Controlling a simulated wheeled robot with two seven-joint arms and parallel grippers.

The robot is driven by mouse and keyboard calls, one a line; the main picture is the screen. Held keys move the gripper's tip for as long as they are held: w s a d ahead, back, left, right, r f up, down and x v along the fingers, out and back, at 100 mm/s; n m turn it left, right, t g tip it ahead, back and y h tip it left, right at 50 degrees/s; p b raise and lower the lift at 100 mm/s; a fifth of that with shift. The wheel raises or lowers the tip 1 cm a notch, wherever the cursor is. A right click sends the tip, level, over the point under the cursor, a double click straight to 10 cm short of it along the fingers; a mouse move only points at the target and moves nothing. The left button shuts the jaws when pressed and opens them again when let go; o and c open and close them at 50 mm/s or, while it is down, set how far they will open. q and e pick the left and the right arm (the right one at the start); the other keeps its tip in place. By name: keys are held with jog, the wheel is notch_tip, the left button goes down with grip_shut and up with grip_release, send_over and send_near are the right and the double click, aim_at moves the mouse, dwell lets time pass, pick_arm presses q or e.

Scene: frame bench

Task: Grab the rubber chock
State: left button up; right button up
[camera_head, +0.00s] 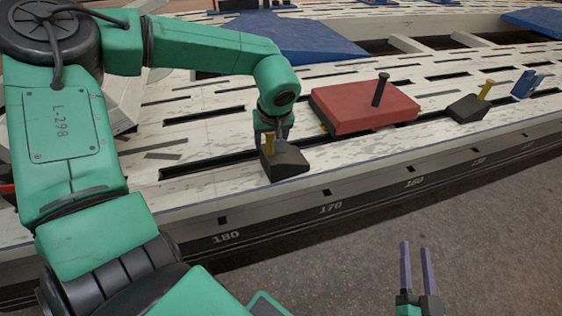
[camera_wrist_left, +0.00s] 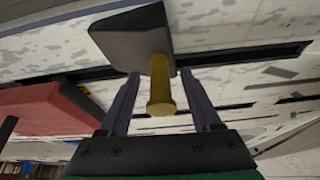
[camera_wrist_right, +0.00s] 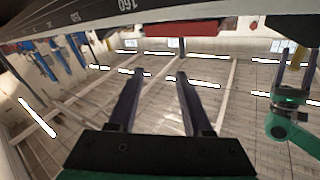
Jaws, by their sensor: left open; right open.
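A dark chock (camera_head: 287,163) with a yellow peg (camera_head: 269,143) sits on the pale slotted bench (camera_head: 205,180) near its front edge. My left gripper (camera_head: 272,136) is over it, pointing down. In the left wrist view the open fingers (camera_wrist_left: 160,82) stand on either side of the yellow peg (camera_wrist_left: 160,88), with gaps visible; the dark block (camera_wrist_left: 125,35) lies beyond the fingertips. A second dark chock (camera_head: 467,108) with a yellow peg stands farther right. My right gripper (camera_head: 417,255) is open and empty, in front of the bench over the floor.
A red block (camera_head: 360,108) with a dark peg lies right of the left gripper. A blue clamp-like piece (camera_head: 527,84) stands at the far right, and a blue panel (camera_head: 295,38) lies behind. Long slots cut the bench top. Bare floor (camera_head: 500,220) is in front.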

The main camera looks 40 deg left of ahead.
pick_arm(q)
jog(key=shift+w+a+f, duration=0.15)
jog(key=shift+a+f, duration=0.05)
jog(key=shift+f, duration=0.45)
grip_shut()
pick_arm(e)
notch_tip(320, 180, up, 6)
jog(key=w+t, duration=0.2)
jog(key=shift+d+r+y, duration=0.15)
jog(key=shift+d+y, duration=0.15)
pick_arm(q)
jog(key=shift+r, duration=0.1)
pick_arm(e)
jog(key=shift+w, duration=0.1)
